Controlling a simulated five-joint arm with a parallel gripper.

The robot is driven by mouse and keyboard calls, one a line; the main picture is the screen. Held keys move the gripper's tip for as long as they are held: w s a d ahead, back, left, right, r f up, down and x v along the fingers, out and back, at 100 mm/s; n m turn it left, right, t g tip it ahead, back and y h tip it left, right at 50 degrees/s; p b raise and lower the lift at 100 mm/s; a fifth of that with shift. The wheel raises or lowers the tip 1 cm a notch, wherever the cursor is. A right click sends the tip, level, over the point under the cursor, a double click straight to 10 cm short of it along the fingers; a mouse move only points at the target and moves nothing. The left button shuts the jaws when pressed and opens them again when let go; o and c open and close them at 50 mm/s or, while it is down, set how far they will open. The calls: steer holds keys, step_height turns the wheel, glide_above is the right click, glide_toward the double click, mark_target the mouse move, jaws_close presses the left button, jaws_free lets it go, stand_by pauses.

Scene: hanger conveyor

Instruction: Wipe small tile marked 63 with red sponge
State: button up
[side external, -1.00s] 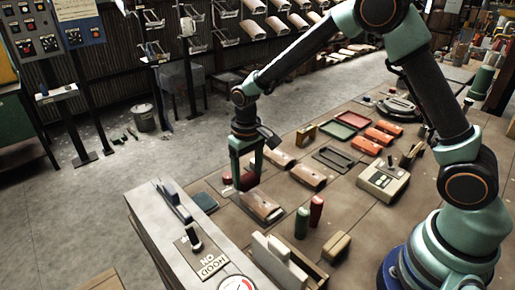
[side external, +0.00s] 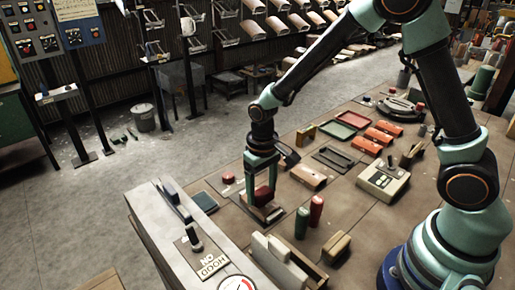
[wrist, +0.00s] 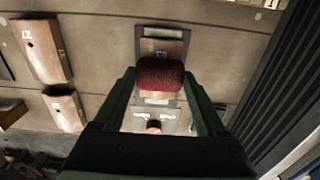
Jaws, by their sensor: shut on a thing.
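My gripper (side external: 262,196) is shut on the red sponge (wrist: 160,74), which sits between its two fingers in the wrist view. In the side view the red sponge (side external: 264,194) is at the fingertips, low over the small tile marked 63 (side external: 267,213). In the wrist view the tile marked 63 (wrist: 162,47) is brown, its number appears upside down, and the sponge hides part of it. I cannot tell whether the sponge touches the tile.
Another red piece (side external: 228,178) lies left of my gripper. A brown curved tile (side external: 308,176) lies to the right. Green (side external: 302,222) and red (side external: 317,210) cylinders stand in front. A grey machine housing (side external: 165,235) borders the near left.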

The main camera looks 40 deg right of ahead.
steer(key=shift+w, duration=2.8)
step_height(320, 180, up, 8)
steer(key=shift+s, duration=0.1)
